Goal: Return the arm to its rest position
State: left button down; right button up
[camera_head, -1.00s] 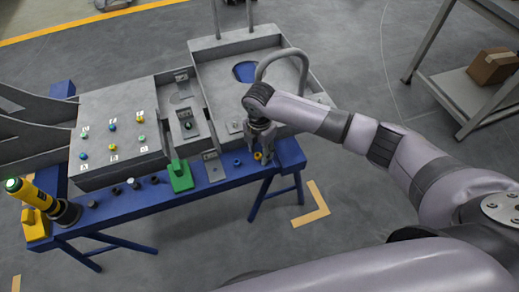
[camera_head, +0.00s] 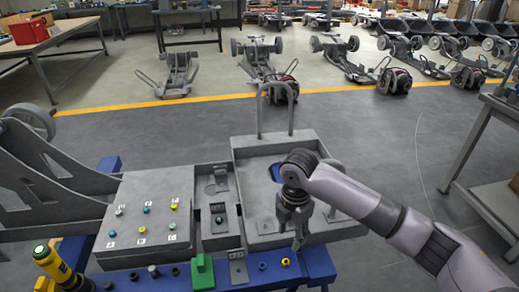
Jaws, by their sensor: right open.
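My right arm comes in from the lower right. Its right gripper (camera_head: 298,232) points down with open jaws and nothing visible between them. It hangs in front of the grey tray (camera_head: 255,160) at its front right, near the blue bench (camera_head: 318,264). My left gripper is not in this view.
A grey panel (camera_head: 150,190) with several coloured buttons sits left of the tray. A green block (camera_head: 202,272), a yellow ring (camera_head: 286,262) and a yellow-black tool (camera_head: 58,268) are along the bench's front. A shelf stand (camera_head: 480,190) is at right. Several chassis (camera_head: 260,55) stand behind.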

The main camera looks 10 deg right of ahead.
jog(key=s+a+f+m+t+y, duration=0.1)
jog(key=s+a+f+m+y, duration=0.1)
jog(key=s+a+f+m, duration=0.3)
jog(key=s+a+f+m+t+y, duration=0.1)
jog(key=s+a+f+m, duration=0.2)
jog(key=s, duration=0.4)
jog(key=s+d+m+t+h, duration=0.2)
jog(key=s+d+m+h, duration=0.1)
jog(key=s+d+m, duration=1.05)
notch_tip(320, 180, down, 22)
jog(key=g+p, duration=0.2)
jog(key=s+d+f+g+p, duration=0.1)
jog(key=s+d+f+p, duration=0.1)
jog(key=s+f, duration=1.4)
jog(key=shift+s+d+m, duration=0.3)
jog(key=shift+s+m, duration=0.05)
jog(key=shift+s, duration=0.65)
jog(key=shift+f, duration=0.1)
